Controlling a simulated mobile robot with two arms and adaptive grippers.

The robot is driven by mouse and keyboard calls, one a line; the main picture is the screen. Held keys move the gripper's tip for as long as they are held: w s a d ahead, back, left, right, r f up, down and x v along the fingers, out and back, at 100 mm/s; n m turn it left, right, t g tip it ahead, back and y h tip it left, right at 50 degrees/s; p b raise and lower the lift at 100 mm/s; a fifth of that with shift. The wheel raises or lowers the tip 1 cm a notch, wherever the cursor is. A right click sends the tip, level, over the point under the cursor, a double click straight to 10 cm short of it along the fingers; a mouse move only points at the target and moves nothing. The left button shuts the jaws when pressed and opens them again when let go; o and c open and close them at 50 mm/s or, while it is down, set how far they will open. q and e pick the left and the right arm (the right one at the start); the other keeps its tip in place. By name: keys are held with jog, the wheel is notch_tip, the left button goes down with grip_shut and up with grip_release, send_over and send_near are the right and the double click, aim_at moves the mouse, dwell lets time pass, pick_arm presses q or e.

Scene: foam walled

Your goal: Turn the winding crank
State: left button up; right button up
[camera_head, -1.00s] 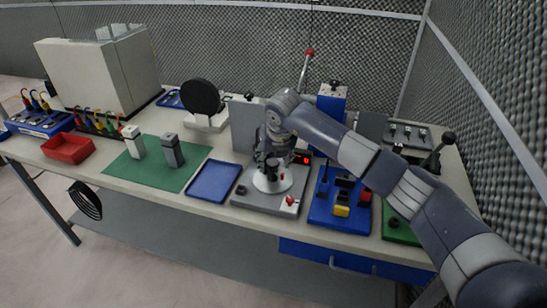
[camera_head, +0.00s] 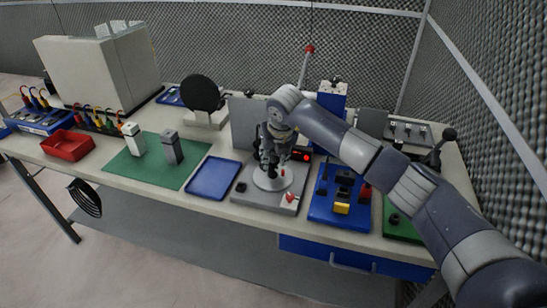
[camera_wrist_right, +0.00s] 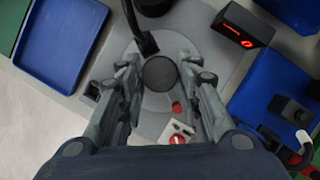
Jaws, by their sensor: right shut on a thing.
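The winding crank stands on a grey base plate (camera_head: 288,207) with a pale round disc (camera_head: 271,183) in the middle of the bench. Its dark round knob (camera_wrist_right: 160,74) shows between the fingers in the right wrist view, with a dark arm (camera_wrist_right: 140,32) running up from it. My right gripper (camera_head: 268,163) is over the disc, shut on the crank knob; it also shows in the right wrist view (camera_wrist_right: 158,68). In the head view the fingers hide most of the crank. My left gripper is not in view.
A display with a red light (camera_head: 301,155) stands right of the crank. A red button (camera_head: 290,198) sits at the plate's front corner. A blue tray (camera_head: 213,178) lies to the left, a blue fixture (camera_head: 335,208) to the right. A grey panel (camera_head: 243,125) stands behind.

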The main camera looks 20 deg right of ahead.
jog(key=shift+d+n+y+b, duration=0.15)
jog(key=shift+n+y+b, duration=0.55)
jog(key=shift+n+b, duration=0.9)
jog(key=shift+w+d+n+y+b, duration=0.1)
jog(key=shift+n+y+b, duration=0.3)
jog(key=shift+n, duration=1)
jog(key=shift+r+n+g, duration=0.1)
jog(key=shift+n+g, duration=0.2)
jog(key=shift+n, duration=0.2)
jog(key=o, duration=1)
jog(key=shift+o, duration=0.2)
jog(key=v, duration=1.2)
jog(key=shift+d, duration=0.2)
